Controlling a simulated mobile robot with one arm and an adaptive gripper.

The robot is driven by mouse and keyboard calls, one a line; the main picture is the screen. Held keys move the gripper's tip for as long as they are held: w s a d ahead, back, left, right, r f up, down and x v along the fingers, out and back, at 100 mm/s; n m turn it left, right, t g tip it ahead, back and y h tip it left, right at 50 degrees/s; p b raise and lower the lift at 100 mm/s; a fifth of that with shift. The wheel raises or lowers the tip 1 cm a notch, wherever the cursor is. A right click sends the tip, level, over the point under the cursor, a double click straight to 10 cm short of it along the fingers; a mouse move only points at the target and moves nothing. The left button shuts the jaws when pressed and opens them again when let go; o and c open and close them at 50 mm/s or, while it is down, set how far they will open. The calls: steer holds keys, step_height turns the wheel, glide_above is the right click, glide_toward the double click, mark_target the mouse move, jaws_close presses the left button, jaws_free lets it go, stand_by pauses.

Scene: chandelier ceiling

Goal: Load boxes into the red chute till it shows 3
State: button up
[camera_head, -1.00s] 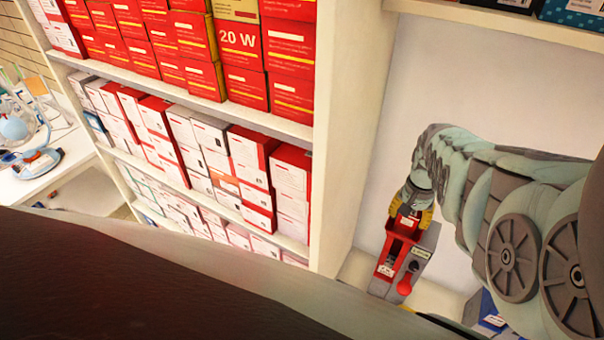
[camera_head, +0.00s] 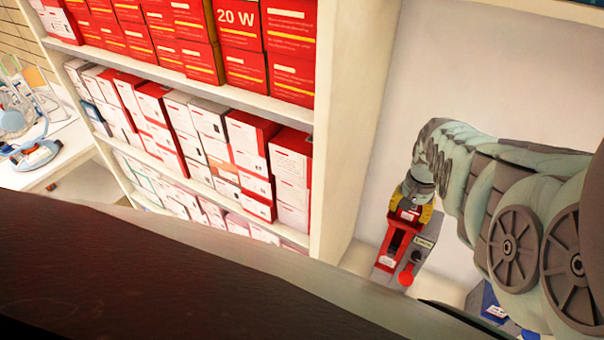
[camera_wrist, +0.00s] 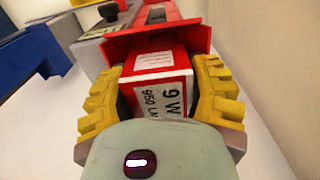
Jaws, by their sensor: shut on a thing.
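The red chute (camera_head: 394,245) stands on the white shelf in the recess, with a grey body and a red ball-ended lever (camera_head: 406,277) at its side. In the wrist view the chute's red flared mouth (camera_wrist: 185,38) is just ahead of my gripper. My gripper (camera_head: 410,213), with yellow fingers, is shut on a red and white box (camera_wrist: 160,85) marked "9 W". The box's far end is at the chute mouth and seems to reach into it. How deep it sits is hidden. I cannot read a number on the chute.
A blue object (camera_head: 490,305) stands to the right of the chute, and also shows at the left of the wrist view (camera_wrist: 35,55). A shelf of red and white boxes (camera_head: 245,150) stands left, behind an upright panel (camera_head: 345,130). A white table (camera_head: 50,160) is at far left.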

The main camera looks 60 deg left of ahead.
steer(key=o, duration=1.2)
steer(key=shift+o, duration=0.2)
step_height(320, 180, up, 8)
steer(key=p, duration=0.8)
